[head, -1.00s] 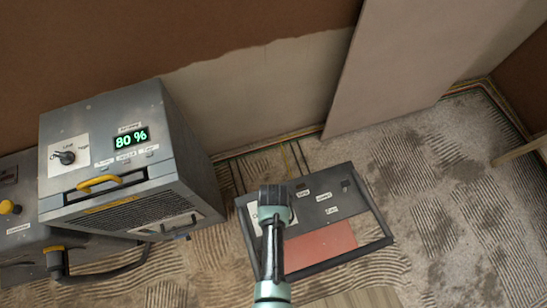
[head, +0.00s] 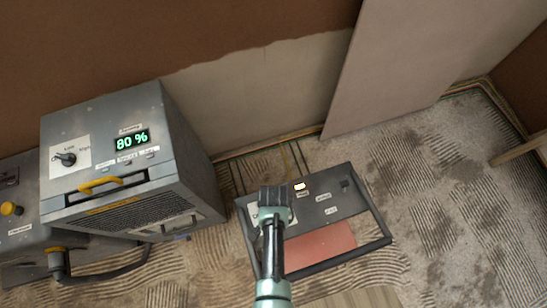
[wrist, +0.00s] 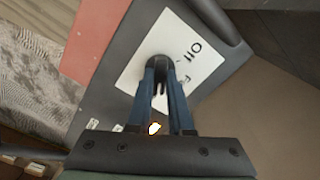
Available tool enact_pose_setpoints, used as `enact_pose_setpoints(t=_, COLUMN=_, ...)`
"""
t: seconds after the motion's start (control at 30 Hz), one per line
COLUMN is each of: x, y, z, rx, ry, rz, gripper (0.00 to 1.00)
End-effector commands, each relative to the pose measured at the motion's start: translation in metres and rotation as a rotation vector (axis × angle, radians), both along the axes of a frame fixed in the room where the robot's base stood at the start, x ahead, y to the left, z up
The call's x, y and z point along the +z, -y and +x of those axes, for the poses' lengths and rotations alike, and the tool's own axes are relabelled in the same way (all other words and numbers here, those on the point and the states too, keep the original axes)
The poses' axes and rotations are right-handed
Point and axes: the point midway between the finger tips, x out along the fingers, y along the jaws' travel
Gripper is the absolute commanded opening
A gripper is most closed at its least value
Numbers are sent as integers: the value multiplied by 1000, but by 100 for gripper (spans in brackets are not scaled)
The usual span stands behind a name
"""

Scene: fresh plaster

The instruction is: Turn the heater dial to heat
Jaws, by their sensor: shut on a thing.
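The heater (head: 340,193) is a dark low unit with a reddish panel (head: 322,248), standing on the floor in the middle of the head view. Its dial (wrist: 158,66) is a black knob on a white label plate (wrist: 185,40) in the wrist view. "Off" reads on the plate; another word is partly covered by a finger. My gripper (wrist: 163,84) is shut on the dial, and it hides the dial in the head view (head: 272,208). A lamp (head: 300,187) glows white-orange on the heater; it also shows between my fingers in the wrist view (wrist: 154,128). Its label is too small to read.
A grey machine (head: 110,120) with an "80 %" display, its own knob and a yellow handle stands at the left. A large board (head: 420,60) leans behind the heater. Rough, ridged floor (head: 430,190) lies open at the right.

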Motion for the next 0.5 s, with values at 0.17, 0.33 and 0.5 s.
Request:
enact_pose_setpoints(t=0.17, x=0, y=0, z=0, rx=-33, ry=-1, rz=1, gripper=0)
enact_pose_setpoints(t=0.33, x=0, y=0, z=0, rx=-42, ry=-1, rz=1, gripper=0)
enact_pose_setpoints(t=0.5, x=0, y=0, z=0, rx=-42, ry=-1, rz=1, gripper=0)
